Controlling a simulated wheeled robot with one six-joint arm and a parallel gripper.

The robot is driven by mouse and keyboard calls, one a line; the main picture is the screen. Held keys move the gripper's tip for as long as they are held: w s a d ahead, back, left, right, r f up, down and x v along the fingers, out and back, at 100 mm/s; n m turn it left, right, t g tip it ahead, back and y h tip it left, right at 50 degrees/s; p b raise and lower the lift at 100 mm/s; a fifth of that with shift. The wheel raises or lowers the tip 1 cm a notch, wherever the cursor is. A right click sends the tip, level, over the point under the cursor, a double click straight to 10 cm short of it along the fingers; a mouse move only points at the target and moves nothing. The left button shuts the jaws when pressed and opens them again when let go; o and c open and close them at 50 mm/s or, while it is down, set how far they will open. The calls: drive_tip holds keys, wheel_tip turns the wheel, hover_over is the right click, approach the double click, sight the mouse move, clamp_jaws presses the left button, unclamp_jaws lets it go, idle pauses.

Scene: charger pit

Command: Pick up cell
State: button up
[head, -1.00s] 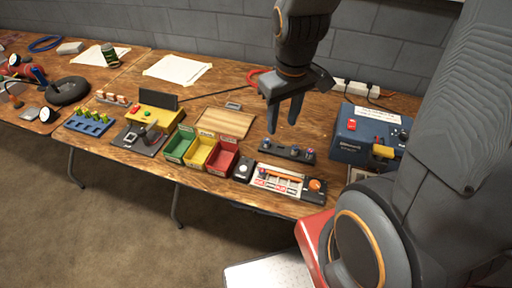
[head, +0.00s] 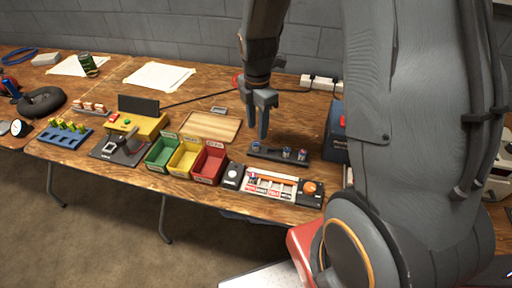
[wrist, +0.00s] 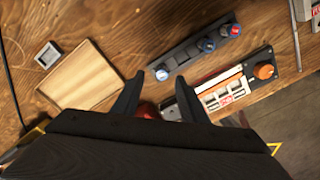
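A dark rack (head: 272,155) on the wooden table holds three small round cells in a row. The left cell (head: 256,146) has a blue top; the middle cell (head: 287,151) and right cell (head: 302,155) are blue-grey with reddish marks. My gripper (head: 258,130) is open and empty above the rack's left end. In the wrist view, my gripper (wrist: 160,80) has its fingers apart, with the blue-topped cell (wrist: 162,73) showing between the fingertips. Touch cannot be seen.
A device with an orange bar and orange knob (head: 270,185) lies in front of the rack. Green, yellow and red bins (head: 208,164) stand to its left. A wooden board (head: 210,126) lies behind the bins. A blue box (head: 336,135) is partly hidden by my arm.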

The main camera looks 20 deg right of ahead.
sight(256, 143)
drive_tip(key=f, duration=0.1)
drive_tip(key=f+p, duration=0.1)
drive_tip(key=f, duration=0.3)
drive_tip(key=shift+s+a+f, duration=0.15)
drive_tip(key=shift+s+a, duration=0.15)
drive_tip(key=shift+s, duration=0.1)
drive_tip(key=shift+f, duration=0.5)
drive_tip(key=shift+c, duration=0.4)
clamp_jaws()
